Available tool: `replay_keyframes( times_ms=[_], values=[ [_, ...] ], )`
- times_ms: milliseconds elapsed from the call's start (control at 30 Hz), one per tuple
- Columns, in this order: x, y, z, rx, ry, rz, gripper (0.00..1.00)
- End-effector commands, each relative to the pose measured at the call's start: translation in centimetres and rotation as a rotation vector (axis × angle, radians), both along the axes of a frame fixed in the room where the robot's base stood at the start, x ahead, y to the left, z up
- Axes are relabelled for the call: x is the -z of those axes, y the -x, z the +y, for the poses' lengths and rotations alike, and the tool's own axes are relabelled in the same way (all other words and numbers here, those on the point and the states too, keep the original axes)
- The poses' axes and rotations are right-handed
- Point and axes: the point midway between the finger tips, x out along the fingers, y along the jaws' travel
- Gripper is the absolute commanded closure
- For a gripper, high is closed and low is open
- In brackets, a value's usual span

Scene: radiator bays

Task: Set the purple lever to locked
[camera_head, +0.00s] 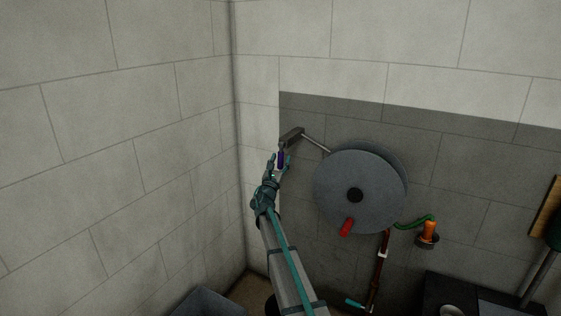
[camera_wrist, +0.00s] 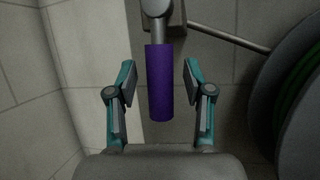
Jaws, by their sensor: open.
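The purple lever (camera_head: 281,158) hangs down from a grey metal bracket (camera_head: 292,136) on the dark wall panel. In the wrist view its purple sleeve (camera_wrist: 159,82) points downward below a grey shaft (camera_wrist: 157,18). My gripper (camera_head: 278,162) is at the lever in the head view. In the wrist view my gripper (camera_wrist: 158,85) is open, with one finger on each side of the purple sleeve and a visible gap on both sides. Any lock marking is not visible.
A large grey hose reel (camera_head: 335,185) with a red handle (camera_head: 346,227) stands close to the right of the lever. A thin rod (camera_head: 316,144) runs from the bracket toward the reel. A pale wall corner (camera_head: 236,150) is close on the left. An orange fitting (camera_head: 429,230) is farther right.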

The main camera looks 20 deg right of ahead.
Motion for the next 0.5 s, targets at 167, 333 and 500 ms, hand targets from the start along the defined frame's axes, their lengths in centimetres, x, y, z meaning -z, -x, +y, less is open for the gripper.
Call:
replay_keyframes(
  times_ms=[167,333,500],
  values=[
    [0.9,1.9,1.4,-0.001,0.000,0.001,0.48],
    [2.3,4.3,3.4,-0.002,0.000,0.001,0.48],
    [3.5,6.4,5.3,-0.002,0.000,0.001,0.48]
  ],
)
